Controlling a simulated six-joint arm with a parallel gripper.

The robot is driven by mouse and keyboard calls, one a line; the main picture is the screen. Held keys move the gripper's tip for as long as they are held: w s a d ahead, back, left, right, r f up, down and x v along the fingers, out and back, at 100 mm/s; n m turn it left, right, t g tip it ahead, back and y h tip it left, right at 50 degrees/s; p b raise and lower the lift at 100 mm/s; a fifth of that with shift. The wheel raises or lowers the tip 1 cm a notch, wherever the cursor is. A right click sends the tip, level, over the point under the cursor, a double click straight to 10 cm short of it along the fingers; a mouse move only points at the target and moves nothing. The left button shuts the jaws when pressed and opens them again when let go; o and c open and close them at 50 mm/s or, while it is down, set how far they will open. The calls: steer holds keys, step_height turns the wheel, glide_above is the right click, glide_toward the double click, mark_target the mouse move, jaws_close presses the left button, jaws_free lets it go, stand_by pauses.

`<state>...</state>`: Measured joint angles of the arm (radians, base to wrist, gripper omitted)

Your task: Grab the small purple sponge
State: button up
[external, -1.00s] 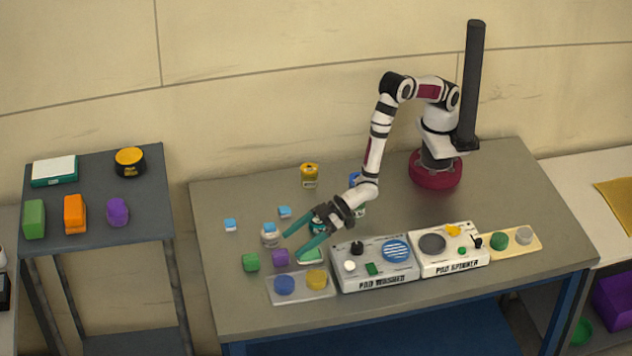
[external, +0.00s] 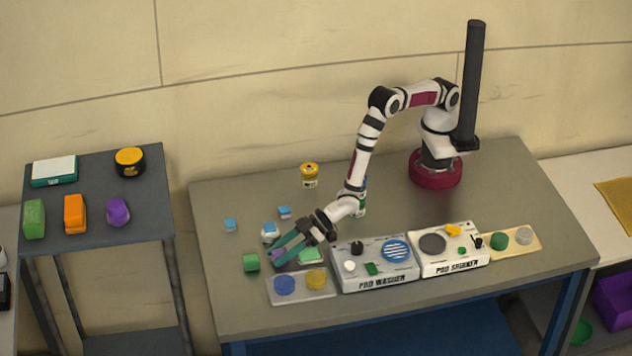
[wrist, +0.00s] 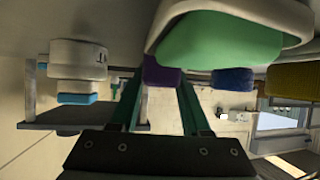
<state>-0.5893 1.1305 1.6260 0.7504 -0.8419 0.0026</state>
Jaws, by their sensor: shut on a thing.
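The small purple sponge (external: 278,254) is on the left part of the workbench, mostly hidden by my fingers in the external view. In the wrist view the purple sponge (wrist: 161,74) shows between my two green fingertips. My gripper (external: 280,256) is low over the table and shut on the purple sponge. It also shows in the wrist view (wrist: 160,85), with a finger on each side of the sponge. I cannot tell whether the sponge still touches the table.
A green block (external: 251,262) lies just left of my fingertips. A jar (external: 269,232) with a blue lid stands close behind, and a green-topped container (external: 311,258) is to the right. A tray (external: 301,297) with blue and yellow pads lies in front. The pad washer (external: 375,281) is further right.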

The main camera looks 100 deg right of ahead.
jaws_close()
